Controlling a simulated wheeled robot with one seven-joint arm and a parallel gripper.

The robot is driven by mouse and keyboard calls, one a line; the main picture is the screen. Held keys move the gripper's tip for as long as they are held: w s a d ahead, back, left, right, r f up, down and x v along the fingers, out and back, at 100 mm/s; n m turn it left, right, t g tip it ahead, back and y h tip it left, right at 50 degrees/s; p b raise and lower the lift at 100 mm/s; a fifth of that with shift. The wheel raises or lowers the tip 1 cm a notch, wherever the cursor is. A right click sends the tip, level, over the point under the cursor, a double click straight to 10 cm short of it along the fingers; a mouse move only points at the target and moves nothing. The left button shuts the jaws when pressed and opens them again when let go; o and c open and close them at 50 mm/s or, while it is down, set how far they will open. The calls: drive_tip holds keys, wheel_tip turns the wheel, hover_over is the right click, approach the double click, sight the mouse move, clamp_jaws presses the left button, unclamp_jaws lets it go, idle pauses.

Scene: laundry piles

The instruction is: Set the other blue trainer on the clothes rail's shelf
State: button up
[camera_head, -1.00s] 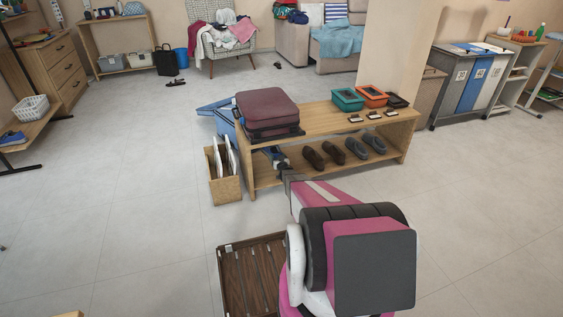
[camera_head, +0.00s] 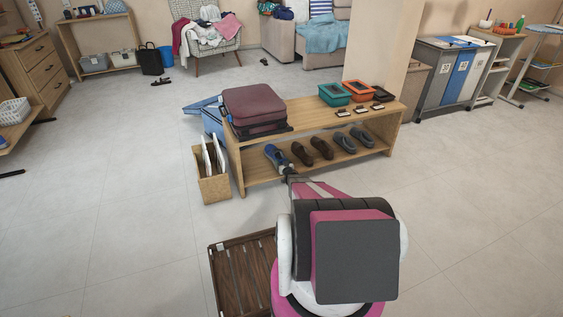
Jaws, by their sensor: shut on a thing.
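A blue trainer (camera_head: 275,154) is at the left end of the bench's lower shelf, beside a brown shoe. My gripper (camera_head: 287,170) reaches it from the front and is shut on it. The fingertips are small and partly hidden, and I cannot tell whether the trainer touches the shelf. The clothes rail's shelf (camera_head: 26,126) is at the far left, cut off by the picture edge. A blue shoe (camera_head: 3,140) shows partly on it at the edge.
A dark slatted rack (camera_head: 240,275) lies nearer.

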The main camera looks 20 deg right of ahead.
drive_tip(key=shift+d+f, duration=0.1)
drive_tip(key=shift+f, duration=0.05)
drive_tip(key=o, duration=1.2)
